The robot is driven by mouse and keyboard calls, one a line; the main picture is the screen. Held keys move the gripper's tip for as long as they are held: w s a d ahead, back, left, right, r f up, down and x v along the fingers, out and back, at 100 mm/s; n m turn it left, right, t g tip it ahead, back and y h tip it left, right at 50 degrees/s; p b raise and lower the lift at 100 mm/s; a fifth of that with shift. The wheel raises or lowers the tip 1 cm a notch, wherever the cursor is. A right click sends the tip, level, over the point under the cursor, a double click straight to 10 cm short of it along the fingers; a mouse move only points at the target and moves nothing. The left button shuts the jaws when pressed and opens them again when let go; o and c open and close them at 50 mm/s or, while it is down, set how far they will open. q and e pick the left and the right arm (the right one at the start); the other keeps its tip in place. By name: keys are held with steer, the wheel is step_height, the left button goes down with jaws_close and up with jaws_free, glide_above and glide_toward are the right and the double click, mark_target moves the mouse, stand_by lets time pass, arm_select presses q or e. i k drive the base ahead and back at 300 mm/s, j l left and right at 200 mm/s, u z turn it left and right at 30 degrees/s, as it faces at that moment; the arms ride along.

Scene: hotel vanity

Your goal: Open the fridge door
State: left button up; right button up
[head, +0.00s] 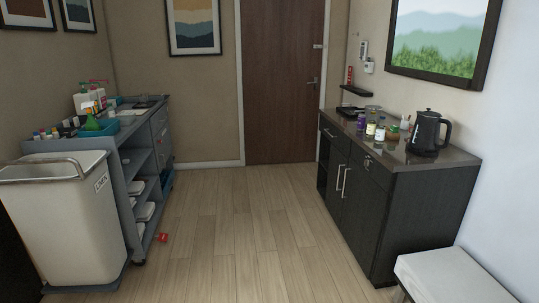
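No thing that I can clearly tell is a fridge shows in the head view. A dark wood cabinet (404,203) stands along the right wall. Its front has two door panels with upright silver handles (346,182) side by side, and both doors look shut. A small silver lock or latch (367,161) sits near the top of the right panel. Whether a fridge is behind one of these doors is hidden. Neither of my grippers is in view.
A kettle (428,133) and several small bottles (371,128) stand on the cabinet top. A white-topped bench (452,277) is at the front right. A linen cart (70,225) and a grey housekeeping trolley (128,167) line the left. The wood floor (235,225) between is mostly clear.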

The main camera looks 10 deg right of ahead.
mark_target(366, 204)
steer(key=i+j, duration=0.1)
steer(key=i, duration=2.15)
steer(key=i+z, duration=0.45)
steer(key=i+j+z, duration=0.25)
steer(key=z, duration=0.15)
steer(key=i+j+z, duration=0.85)
steer(key=k+l, duration=0.05)
